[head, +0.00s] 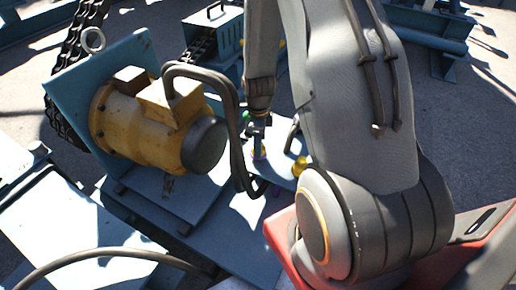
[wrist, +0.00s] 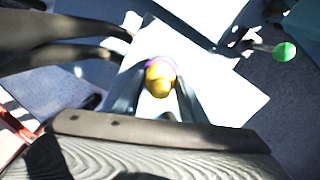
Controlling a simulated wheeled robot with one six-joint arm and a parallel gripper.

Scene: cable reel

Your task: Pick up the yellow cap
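The yellow cap (wrist: 160,78) is round and sits between the two fingers of my gripper (wrist: 160,92) in the wrist view. A purple part shows just behind it, and a pale plate lies beyond. One finger is close on each side of the cap; I cannot tell whether they touch it. In the head view my gripper (head: 260,136) points down over the plate, with a small patch of yellow and purple at its tip. Another yellow round piece (head: 299,167) shows to its right, partly behind my arm.
A yellow motor (head: 150,125) with a dark end stands on a blue bracket at the left. A thick dark cable (head: 234,130) loops down close to my gripper. A green knob (wrist: 284,52) on a rod stands at the right in the wrist view. A blue box (head: 216,35) is behind.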

